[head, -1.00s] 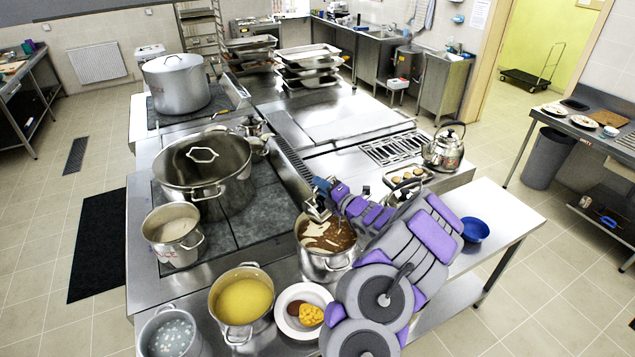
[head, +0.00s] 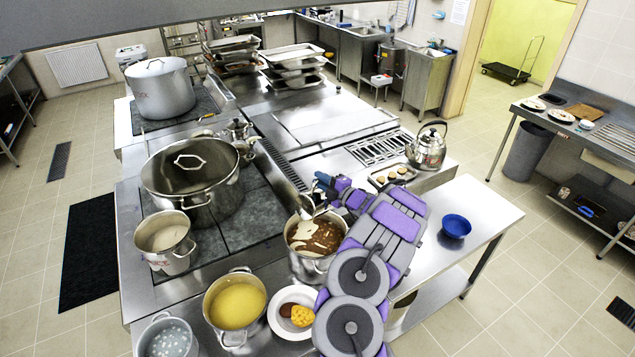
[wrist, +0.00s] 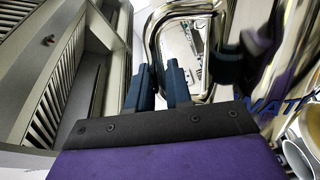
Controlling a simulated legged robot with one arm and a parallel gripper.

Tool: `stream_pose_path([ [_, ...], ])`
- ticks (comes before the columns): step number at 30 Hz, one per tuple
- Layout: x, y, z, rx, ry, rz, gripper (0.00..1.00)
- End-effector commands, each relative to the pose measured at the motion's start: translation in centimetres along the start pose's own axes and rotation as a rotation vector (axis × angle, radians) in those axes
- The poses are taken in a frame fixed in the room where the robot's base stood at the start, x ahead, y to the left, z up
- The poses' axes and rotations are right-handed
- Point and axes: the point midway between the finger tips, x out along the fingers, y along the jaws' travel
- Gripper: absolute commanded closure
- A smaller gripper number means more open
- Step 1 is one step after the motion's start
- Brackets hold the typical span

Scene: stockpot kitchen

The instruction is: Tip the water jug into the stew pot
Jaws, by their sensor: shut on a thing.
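The water jug (wrist: 290,70) is shiny metal with blue letters, partly cut off at the right of the wrist view. My gripper (wrist: 165,85) has its dark blue fingers on the jug's looped metal handle. In the head view the small silver jug (head: 306,207) is in front of my gripper (head: 322,190), over the back rim of a steel pot. That pot, seemingly the stew pot (head: 308,268), holds brown stew with a cream-coloured patch. The jug looks tilted, but its mouth and any flowing water cannot be made out. My arm hides the pot's right side.
A large lidded pot (head: 205,203) and a smaller pot (head: 165,262) stand left on the stove. A yellow-filled pot (head: 235,303) and a plate of food (head: 281,325) are in front. A kettle (head: 428,150) and blue bowl (head: 456,226) are at right.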

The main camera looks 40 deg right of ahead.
Motion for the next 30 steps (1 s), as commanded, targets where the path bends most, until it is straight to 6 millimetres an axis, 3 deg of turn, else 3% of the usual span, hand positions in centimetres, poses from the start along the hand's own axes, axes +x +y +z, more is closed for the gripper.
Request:
stream_pose_path([
  [15, -0.1, 0.8, 3.4, 0.187, -0.001, -0.001, 1.00],
  [30, 0.1, 1.0, 3.0, 0.207, 0.002, 0.001, 1.00],
])
